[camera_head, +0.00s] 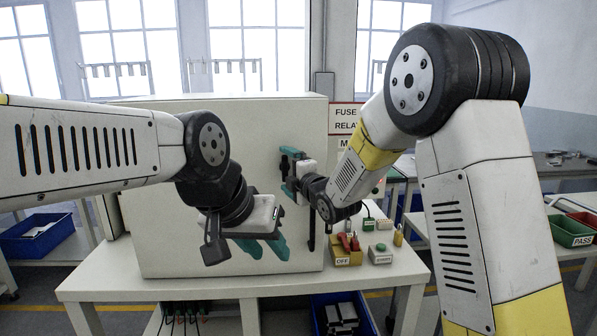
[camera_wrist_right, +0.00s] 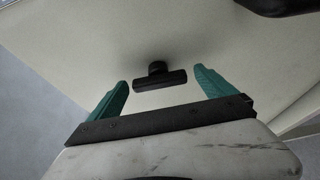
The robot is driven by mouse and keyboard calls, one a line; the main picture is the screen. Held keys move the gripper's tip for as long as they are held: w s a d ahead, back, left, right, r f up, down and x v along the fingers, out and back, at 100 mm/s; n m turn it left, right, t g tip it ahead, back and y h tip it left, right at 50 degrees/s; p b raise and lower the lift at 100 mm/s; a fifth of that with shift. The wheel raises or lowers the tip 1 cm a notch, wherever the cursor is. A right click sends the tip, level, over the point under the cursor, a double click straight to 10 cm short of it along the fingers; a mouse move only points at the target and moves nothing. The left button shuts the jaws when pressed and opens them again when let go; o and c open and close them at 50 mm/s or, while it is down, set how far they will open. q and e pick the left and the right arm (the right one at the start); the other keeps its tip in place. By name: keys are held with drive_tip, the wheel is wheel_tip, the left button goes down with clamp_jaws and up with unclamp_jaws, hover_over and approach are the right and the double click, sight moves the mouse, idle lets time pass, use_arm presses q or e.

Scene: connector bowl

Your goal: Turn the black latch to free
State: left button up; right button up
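The black latch (camera_wrist_right: 160,80) is a short dark bar on a round stem, fixed to the pale face of the cabinet (camera_head: 160,240). In the right wrist view the bar lies nearly level. My right gripper (camera_head: 287,168) is at the upper right of the cabinet face. Its teal fingers are open, one on each side of the latch, with gaps visible in the wrist view. In the head view the gripper largely hides the latch. My left gripper (camera_head: 266,249) hangs in front of the cabinet's lower middle, its teal fingers apart and empty.
The cabinet stands on a white table (camera_head: 100,275). A black vertical handle (camera_head: 311,230) is on the cabinet face near its right edge. An OFF box (camera_head: 345,250) with red parts and a START box (camera_head: 380,254) stand to the right. A blue bin (camera_head: 345,315) is below.

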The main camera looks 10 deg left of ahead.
drive_tip(key=v, duration=0.7)
drive_tip(key=shift+s+d, duration=0.25)
drive_tip(key=shift+s, duration=0.1)
drive_tip(key=s+d+m+g+h, duration=0.1)
drive_tip(key=s+d+m+h, duration=0.2)
drive_tip(key=d+m, duration=0.5)
drive_tip(key=s+d+m+g+h, duration=0.1)
drive_tip(key=s+d+m+h, duration=0.3)
drive_tip(key=d, duration=0.6)
drive_tip(key=s+d+f+m+g, duration=0.1)
drive_tip(key=s+d+m+g, duration=0.1)
drive_tip(key=s, duration=0.4)
drive_tip(key=s+d+m+g+h, duration=0.1)
drive_tip(key=s+d+m+g, duration=0.1)
drive_tip(key=s+d+m, duration=0.2)
drive_tip(key=s+d+f+m+g+h, duration=0.1)
drive_tip(key=s+d+m, duration=0.2)
drive_tip(key=s+m, duration=0.4)
drive_tip(key=s, duration=0.3)
drive_tip(key=shift+d+f+g, duration=0.3)
drive_tip(key=shift+g, duration=0.1)
